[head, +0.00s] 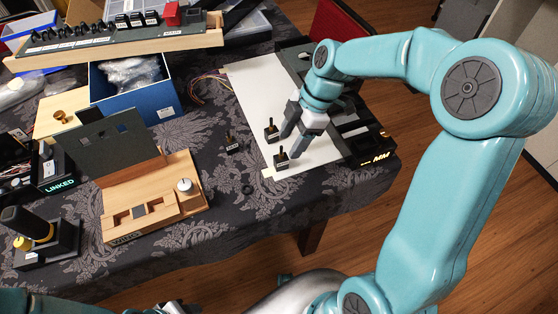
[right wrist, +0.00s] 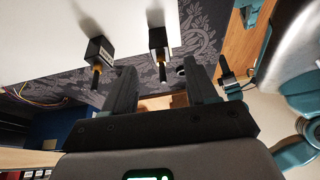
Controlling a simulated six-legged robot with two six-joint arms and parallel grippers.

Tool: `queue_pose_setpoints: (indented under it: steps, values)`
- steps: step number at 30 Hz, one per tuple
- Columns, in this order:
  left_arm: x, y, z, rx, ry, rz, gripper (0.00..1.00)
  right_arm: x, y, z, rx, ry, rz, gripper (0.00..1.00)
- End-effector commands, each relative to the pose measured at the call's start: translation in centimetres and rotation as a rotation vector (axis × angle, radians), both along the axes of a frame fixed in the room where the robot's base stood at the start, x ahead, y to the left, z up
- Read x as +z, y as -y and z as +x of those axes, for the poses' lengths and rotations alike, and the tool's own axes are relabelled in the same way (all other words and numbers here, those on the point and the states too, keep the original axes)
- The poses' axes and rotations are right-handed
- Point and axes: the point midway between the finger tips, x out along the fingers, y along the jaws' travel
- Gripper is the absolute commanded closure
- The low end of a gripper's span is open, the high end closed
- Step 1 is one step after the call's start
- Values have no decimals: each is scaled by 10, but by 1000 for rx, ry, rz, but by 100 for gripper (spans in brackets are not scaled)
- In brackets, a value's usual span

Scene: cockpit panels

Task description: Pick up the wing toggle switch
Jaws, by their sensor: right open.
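Three small black toggle switches with labels stand upright: one near the sheet's front corner (head: 281,158), one just behind it (head: 271,131), and one on the cloth to the left (head: 231,143). The labels are too small to read, so I cannot tell which is the wing switch. My right gripper (head: 293,140) is open and empty, pointing down close to the two on the white sheet (head: 255,85). In the right wrist view, one switch (right wrist: 158,40) lies ahead between the open fingers (right wrist: 162,82), apart from them; another (right wrist: 99,51) is left of them. My left gripper does not show.
A black panel (head: 365,148) lies beside the sheet at right. A wooden box with a silver knob (head: 150,205), a blue box (head: 135,95) and a long switch panel (head: 110,40) stand at left. A small black ring (head: 247,188) lies on the cloth near the front edge.

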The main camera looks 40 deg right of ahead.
Motion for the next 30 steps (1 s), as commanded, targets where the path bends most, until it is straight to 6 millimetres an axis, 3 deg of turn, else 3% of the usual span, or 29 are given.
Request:
queue_pose_setpoints:
  steps: [8,15,24,25,30]
  values:
    - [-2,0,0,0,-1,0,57,-25,-11,4,1,-2,0,43]
    - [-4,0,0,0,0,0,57,-59,-26,11,1,-3,1,43]
    - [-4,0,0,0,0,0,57,-65,-28,13,0,1,0,43]
    - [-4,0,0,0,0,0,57,-65,-28,13,0,1,0,46]
    - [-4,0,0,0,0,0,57,-65,-28,13,0,1,-1,98]
